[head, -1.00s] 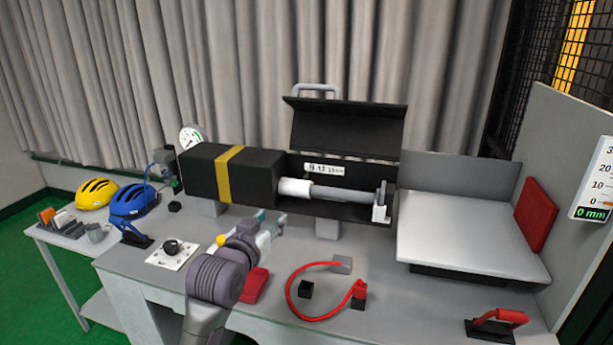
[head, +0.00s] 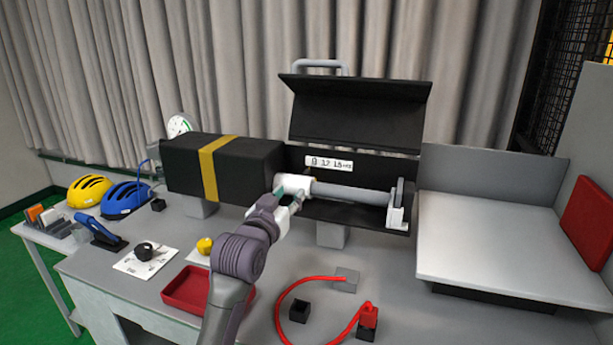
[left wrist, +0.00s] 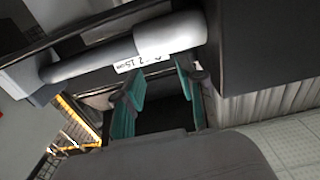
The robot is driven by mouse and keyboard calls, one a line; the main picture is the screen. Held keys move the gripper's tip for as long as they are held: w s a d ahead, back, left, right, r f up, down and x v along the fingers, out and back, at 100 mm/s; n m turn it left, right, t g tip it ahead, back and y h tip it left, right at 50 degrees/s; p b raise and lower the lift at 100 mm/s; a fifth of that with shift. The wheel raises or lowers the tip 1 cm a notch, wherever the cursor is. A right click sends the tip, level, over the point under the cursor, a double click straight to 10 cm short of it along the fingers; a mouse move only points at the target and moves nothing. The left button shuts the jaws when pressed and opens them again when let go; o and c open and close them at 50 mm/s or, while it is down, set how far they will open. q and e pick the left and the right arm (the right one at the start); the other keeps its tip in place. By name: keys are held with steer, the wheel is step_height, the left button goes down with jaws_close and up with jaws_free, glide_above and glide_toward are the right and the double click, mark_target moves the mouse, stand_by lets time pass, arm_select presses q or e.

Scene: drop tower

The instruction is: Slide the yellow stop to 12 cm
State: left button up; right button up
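The black launcher trough (head: 355,168) lies open, with a white-and-grey rod inside it. The rod's white collar (head: 290,182) is at the left end, and a light grey bracket (head: 397,210) is at the right end. A small label (head: 328,163) reads roughly 12 and 15 cm. No separate yellow stop shows clearly in the trough; a yellow band (head: 208,168) circles the black housing. My left gripper (head: 288,192) is at the collar's front; whether it touches cannot be told. In the left wrist view its teal fingers (left wrist: 160,78) are apart, nothing visible between them. My right gripper is out of view.
A yellow ball knob (head: 205,246) and black knob (head: 145,250) sit on the bench, beside a red tray (head: 198,287). A red cable (head: 300,290) lies in front. A raised grey platform (head: 490,240) is right. The lid (head: 355,105) stands open.

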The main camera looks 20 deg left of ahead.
mark_target(304, 175)
arm_select(q)
steer(key=w+p, duration=0.1)
steer(key=w, duration=0.3)
steer(key=w+p, duration=0.2)
steer(key=w, duration=0.3)
steer(key=shift+w+d+r, duration=0.2)
steer(key=shift+w, duration=1)
steer(key=shift+f, duration=0.1)
steer(key=shift+c, duration=0.3)
jaws_close()
